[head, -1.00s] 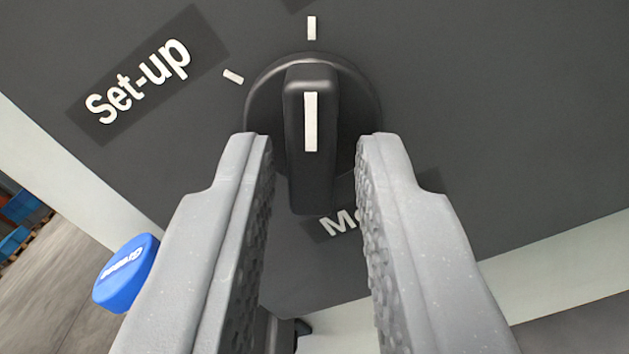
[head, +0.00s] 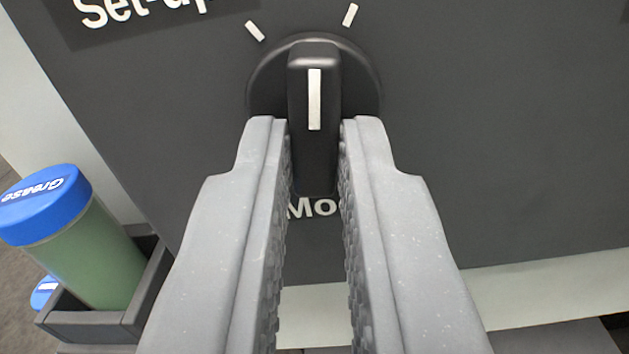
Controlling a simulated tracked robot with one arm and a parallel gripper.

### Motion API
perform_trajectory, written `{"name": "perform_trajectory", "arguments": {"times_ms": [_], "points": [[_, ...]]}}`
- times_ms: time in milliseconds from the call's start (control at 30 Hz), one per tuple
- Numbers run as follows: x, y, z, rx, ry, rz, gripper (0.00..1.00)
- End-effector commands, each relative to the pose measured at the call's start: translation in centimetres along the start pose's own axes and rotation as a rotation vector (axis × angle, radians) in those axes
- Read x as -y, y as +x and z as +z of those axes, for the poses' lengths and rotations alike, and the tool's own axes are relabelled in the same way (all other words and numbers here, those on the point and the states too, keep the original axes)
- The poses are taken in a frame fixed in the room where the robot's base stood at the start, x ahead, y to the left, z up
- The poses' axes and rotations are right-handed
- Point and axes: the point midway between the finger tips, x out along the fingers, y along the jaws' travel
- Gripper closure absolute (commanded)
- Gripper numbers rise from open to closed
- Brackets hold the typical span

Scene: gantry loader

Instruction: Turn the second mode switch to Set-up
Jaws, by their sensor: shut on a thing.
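The black mode switch (head: 314,60) is in the upper middle of the head view, on a dark grey panel. The white line on its handle points straight up in the picture, between two white tick marks, one at upper left (head: 255,31) and one at upper right (head: 350,15). The Set-up label (head: 130,10), partly cut off by the top edge, is at upper left, nearest the left tick. My gripper (head: 314,130) is shut on the switch handle, one finger on each side. The fingers partly hide a label below the switch that starts "Mo".
A green container with a blue lid marked Grease (head: 45,200) stands in a dark holder (head: 90,325) at lower left, beside my left finger. Part of another blue lid (head: 44,292) shows there. The panel right of the switch is bare.

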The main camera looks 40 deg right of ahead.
Motion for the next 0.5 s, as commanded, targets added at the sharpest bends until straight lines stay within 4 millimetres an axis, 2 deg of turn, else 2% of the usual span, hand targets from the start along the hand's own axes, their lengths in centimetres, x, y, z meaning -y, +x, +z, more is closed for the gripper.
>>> {"name": "perform_trajectory", "arguments": {"times_ms": [100,500], "points": [[-0.16,0.06,-0.56,0.003,-0.103,0.005,1.00],[-0.31,0.08,-0.44,0.003,-0.447,0.004,1.00]]}}
